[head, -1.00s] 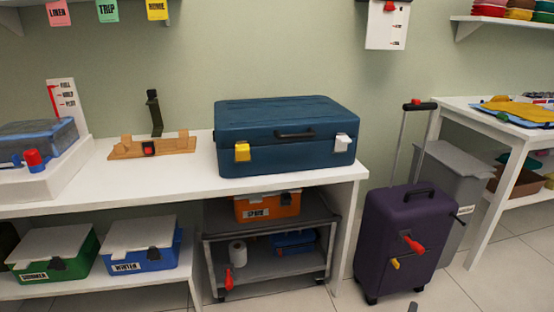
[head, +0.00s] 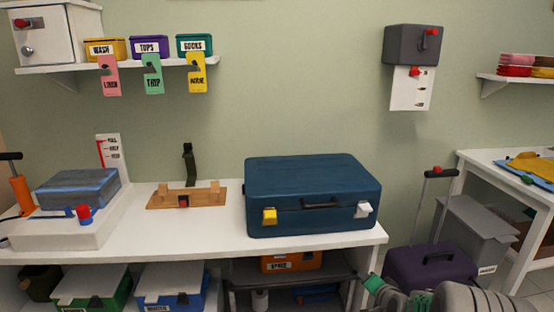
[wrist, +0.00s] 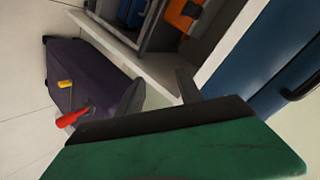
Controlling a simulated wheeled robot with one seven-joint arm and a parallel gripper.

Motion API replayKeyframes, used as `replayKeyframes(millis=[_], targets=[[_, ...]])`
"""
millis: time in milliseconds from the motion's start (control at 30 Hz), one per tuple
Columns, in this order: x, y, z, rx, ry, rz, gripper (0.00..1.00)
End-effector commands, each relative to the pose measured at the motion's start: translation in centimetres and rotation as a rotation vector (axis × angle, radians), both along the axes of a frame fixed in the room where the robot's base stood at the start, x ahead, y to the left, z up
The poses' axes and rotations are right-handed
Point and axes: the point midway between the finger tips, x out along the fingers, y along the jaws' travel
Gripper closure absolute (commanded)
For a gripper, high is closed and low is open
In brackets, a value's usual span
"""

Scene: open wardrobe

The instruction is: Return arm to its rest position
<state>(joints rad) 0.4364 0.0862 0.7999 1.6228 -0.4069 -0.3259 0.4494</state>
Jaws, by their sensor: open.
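My arm shows at the bottom right of the head view, low in front of the purple suitcase (head: 432,268), as grey rounded links with green parts. In the wrist view my gripper (wrist: 160,88) has two dark fingers spread apart with nothing between them. The purple suitcase also shows in the wrist view (wrist: 85,75), lying left of the fingers, with a red handle and yellow latch. The blue case (head: 315,200) stands closed on the white bench, its side at the right of the wrist view (wrist: 250,65).
The white bench (head: 215,225) also holds a wooden rack (head: 187,197) and a press-like box (head: 78,190). A grey bin (head: 475,232) and a white table (head: 500,165) stand at right. A grey wall box (head: 412,45) and a shelf with small boxes (head: 147,47) are above.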

Motion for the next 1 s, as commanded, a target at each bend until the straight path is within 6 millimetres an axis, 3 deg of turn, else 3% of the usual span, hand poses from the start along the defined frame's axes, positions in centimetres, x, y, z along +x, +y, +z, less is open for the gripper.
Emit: replayKeyframes(millis=[33, 100, 167, 267, 400, 500, 600, 700, 1000], targets=[[-0.9, 2.6, 6.6, -0.067, 0.059, 0.080, 0.56], [-3.5, 5.6, 11.4, -0.161, 0.161, 0.183, 0.56], [-6.2, 7.9, 15.3, -0.236, 0.242, 0.267, 0.56], [-12.0, 10.8, 21.3, -0.347, 0.376, 0.391, 0.56], [-21.1, 13.3, 27.9, -0.463, 0.543, 0.541, 0.56], [-26.4, 14.0, 30.4, -0.508, 0.632, 0.617, 0.56], [-29.3, 14.2, 31.1, -0.527, 0.684, 0.658, 0.56], [-30.2, 14.3, 31.0, -0.531, 0.701, 0.671, 0.56], [-30.1, 14.2, 30.7, -0.528, 0.701, 0.670, 0.56]])
